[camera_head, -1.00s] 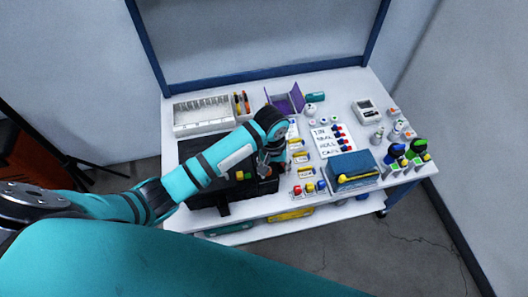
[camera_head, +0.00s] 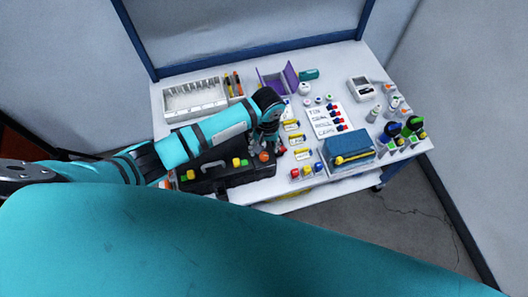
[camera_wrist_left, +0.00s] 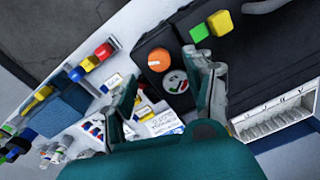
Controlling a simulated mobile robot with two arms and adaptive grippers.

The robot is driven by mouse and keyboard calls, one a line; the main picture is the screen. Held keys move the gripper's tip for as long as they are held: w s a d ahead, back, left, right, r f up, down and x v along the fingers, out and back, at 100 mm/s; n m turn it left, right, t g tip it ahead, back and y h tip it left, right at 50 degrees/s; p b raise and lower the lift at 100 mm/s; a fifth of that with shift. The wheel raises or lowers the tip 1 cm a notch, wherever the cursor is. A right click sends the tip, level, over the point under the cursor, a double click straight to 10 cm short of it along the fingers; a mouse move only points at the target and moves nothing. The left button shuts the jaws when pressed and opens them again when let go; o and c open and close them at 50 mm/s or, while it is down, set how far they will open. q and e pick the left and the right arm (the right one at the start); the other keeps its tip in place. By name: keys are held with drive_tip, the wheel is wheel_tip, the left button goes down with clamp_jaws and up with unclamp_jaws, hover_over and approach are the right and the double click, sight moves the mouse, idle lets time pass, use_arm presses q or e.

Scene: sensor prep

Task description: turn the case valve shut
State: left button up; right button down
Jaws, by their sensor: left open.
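The black case (camera_head: 225,178) lies on the table's near left part, partly hidden under my left arm. Its orange round valve (camera_head: 264,156) sits near the right end of the case top. The valve also shows in the left wrist view (camera_wrist_left: 159,61), next to a small round gauge (camera_wrist_left: 176,82). My left gripper (camera_head: 268,143) is over the right end of the case, just behind the valve in the head view. In the wrist view its open fingers (camera_wrist_left: 166,88) stand to either side of the gauge, with the valve just ahead, apart from both. My right gripper is out of view.
Green and yellow latch-like blocks (camera_wrist_left: 220,23) and a grey handle (camera_head: 212,167) rise from the case. To its right are small yellow-labelled parts, a blue box (camera_head: 347,146) and a lettered sheet (camera_head: 325,119). A white divided tray (camera_head: 195,98) stands behind.

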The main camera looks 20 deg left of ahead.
sight(264, 155)
use_arm(q)
wheel_tip(264, 155, down, 4)
drive_tip(key=shift+s, duration=0.1)
drive_tip(key=shift+f, duration=0.45)
drive_tip(key=c, duration=0.6)
clamp_jaws()
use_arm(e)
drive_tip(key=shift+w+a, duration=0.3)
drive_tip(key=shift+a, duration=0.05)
